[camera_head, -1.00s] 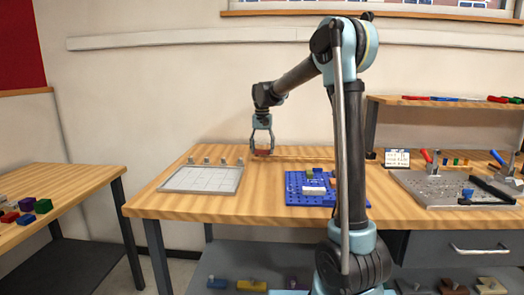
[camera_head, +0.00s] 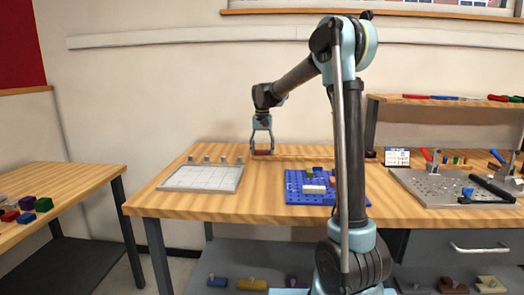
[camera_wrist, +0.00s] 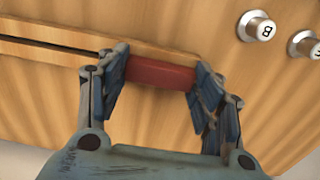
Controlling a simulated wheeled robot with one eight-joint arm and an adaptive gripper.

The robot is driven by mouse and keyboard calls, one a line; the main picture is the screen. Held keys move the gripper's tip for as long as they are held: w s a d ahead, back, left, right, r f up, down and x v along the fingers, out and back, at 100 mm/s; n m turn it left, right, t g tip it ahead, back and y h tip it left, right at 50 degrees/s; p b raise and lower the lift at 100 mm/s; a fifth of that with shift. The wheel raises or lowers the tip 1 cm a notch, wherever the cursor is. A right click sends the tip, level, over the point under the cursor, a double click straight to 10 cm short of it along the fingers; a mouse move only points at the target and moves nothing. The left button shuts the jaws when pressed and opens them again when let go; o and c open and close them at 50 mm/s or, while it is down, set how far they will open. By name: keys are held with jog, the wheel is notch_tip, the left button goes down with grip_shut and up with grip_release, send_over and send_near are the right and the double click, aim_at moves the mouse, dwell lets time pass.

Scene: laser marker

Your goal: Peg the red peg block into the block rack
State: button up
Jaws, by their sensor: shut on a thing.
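My gripper (camera_head: 262,150) is at the back of the wooden table, its fingers pointing down. It is shut on the red peg block (camera_wrist: 160,73), which lies crosswise between the two fingertips in the wrist view. The red block also shows small and low between the fingers in the head view (camera_head: 263,153). I cannot tell whether it touches the table, and its underside is hidden. A blue perforated board (camera_head: 293,196), which looks like the block rack, lies to the right and nearer the front edge. It carries several small coloured blocks.
A grey tray with a white grid (camera_head: 200,178) lies on the left, with several numbered knobs (camera_wrist: 258,27) behind it. A slotted wooden rail (camera_wrist: 50,40) runs along the back beside my gripper. A metal perforated plate (camera_head: 425,190) with tools is at the right.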

jog(key=o, duration=1)
notch_tip(320, 180, up, 12)
jog(key=shift+f, duration=0.1)
